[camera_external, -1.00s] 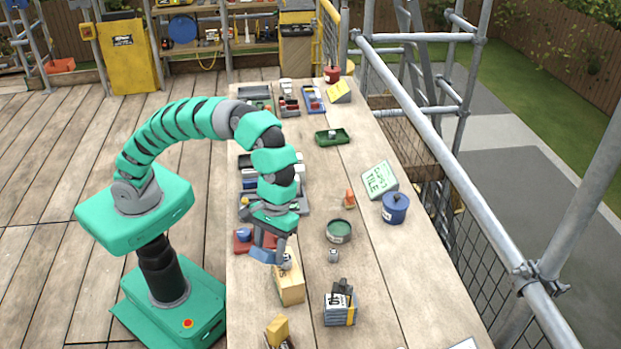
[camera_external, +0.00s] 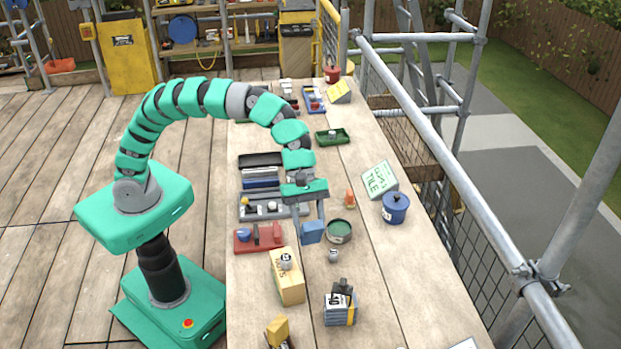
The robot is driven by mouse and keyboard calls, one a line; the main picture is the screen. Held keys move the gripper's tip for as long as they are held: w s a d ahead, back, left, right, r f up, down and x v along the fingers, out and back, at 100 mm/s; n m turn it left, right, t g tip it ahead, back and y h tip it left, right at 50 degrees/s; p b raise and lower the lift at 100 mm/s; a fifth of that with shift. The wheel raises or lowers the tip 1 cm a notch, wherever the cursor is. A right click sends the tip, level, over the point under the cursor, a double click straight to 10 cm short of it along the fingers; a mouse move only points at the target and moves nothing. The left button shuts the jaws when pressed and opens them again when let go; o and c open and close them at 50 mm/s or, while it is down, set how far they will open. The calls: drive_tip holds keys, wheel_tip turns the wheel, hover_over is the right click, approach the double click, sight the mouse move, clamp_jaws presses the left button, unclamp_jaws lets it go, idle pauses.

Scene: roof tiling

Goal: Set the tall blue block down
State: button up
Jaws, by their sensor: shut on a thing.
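The blue block (camera_external: 312,232) is between the fingers of my gripper (camera_external: 310,220), which points down over the middle of the bench. The gripper is shut on the block. The block is roughly upright, just left of a round green tin (camera_external: 339,231). I cannot tell whether its bottom touches the bench top (camera_external: 372,278).
A red tray (camera_external: 258,240) lies to the left, and a grey tray (camera_external: 262,206) is behind it. A wooden box (camera_external: 289,284) and a small grey jar (camera_external: 333,256) are in front. An orange piece (camera_external: 349,197) and a blue pot (camera_external: 395,208) stand to the right.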

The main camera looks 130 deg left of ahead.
drive_tip(key=a+f+n+t+y+p, duration=0.15)
drive_tip(key=a+n+t+y, duration=0.35)
drive_tip(key=a, duration=0.7)
drive_tip(key=a+f+n+y+p, duration=0.15)
drive_tip(key=a+n+y, duration=0.25)
drive_tip(key=a+n, duration=0.5)
drive_tip(key=shift+m, duration=0.9)
drive_tip(key=f+b, duration=0.2)
drive_tip(key=f, duration=0.1)
drive_tip(key=a+f+b, duration=0.1)
drive_tip(key=f+b, duration=0.1)
drive_tip(key=f, duration=0.1)
drive_tip(key=a+f+b, duration=0.1)
drive_tip(key=f+b, duration=0.1)
drive_tip(key=f, duration=0.2)
drive_tip(key=shift+f+b, duration=0.1)
drive_tip(key=shift+b, duration=0.2)
drive_tip(key=shift+f, duration=0.35)
drive_tip(key=shift+f+b, duration=0.25)
drive_tip(key=shift+b, duration=0.15)
